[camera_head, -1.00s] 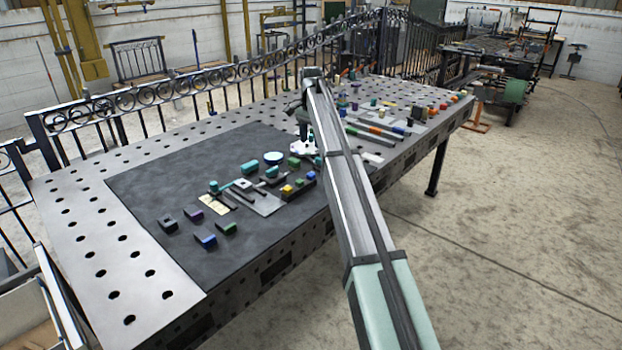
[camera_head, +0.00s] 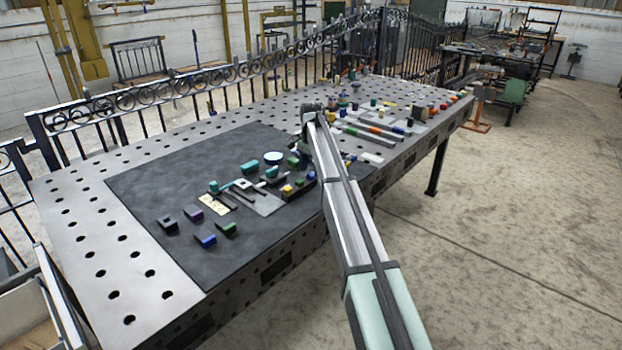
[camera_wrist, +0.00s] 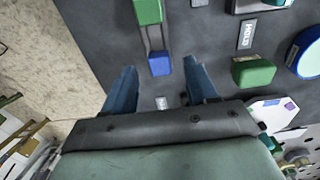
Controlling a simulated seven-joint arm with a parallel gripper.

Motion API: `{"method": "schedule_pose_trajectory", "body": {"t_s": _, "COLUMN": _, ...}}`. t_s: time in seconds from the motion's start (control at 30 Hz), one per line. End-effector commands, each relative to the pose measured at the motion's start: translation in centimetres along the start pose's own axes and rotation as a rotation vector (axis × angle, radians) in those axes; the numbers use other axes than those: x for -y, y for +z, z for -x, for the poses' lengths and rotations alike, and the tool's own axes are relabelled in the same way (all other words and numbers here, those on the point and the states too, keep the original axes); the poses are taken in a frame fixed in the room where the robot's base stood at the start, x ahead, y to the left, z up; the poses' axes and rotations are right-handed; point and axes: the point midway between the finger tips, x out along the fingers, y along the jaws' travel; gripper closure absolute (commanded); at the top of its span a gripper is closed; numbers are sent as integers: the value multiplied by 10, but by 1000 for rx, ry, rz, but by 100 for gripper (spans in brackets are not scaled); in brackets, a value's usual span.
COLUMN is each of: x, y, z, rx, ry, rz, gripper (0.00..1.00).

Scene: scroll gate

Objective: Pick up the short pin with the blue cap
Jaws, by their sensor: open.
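In the wrist view a small blue cap (camera_wrist: 160,64) lies between my open fingertips, with a greyish shaft running up from it toward a green block (camera_wrist: 147,10). How the cap and the green block join is unclear. My gripper (camera_wrist: 161,72) is open, a blue finger on each side of the cap, with gaps on both sides; nothing is held. In the head view my arm comes down over the dark mat (camera_head: 160,170), and its end hides my fingers and what lies under them. Whether the cap is level with the fingertips cannot be told.
A larger green block (camera_wrist: 254,72), a round blue-rimmed piece (camera_wrist: 310,54) and a "HOLD" label (camera_wrist: 247,34) lie to the right. A pale plate (camera_wrist: 272,110) is close to my gripper's right.

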Motion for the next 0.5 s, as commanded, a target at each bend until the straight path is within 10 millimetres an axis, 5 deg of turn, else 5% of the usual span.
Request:
{"method": "schedule_pose_trajectory", "body": {"t_s": 0.13, "x": 0, "y": 0, "z": -18, "rx": 0, "ry": 0, "rz": 0, "gripper": 43}}
{"method": "schedule_pose_trajectory", "body": {"t_s": 0.37, "x": 0, "y": 0, "z": -20, "rx": 0, "ry": -1, "rz": 0, "gripper": 43}}
{"method": "schedule_pose_trajectory", "body": {"t_s": 0.5, "x": 0, "y": 0, "z": -20, "rx": 0, "ry": -1, "rz": 0, "gripper": 53}}
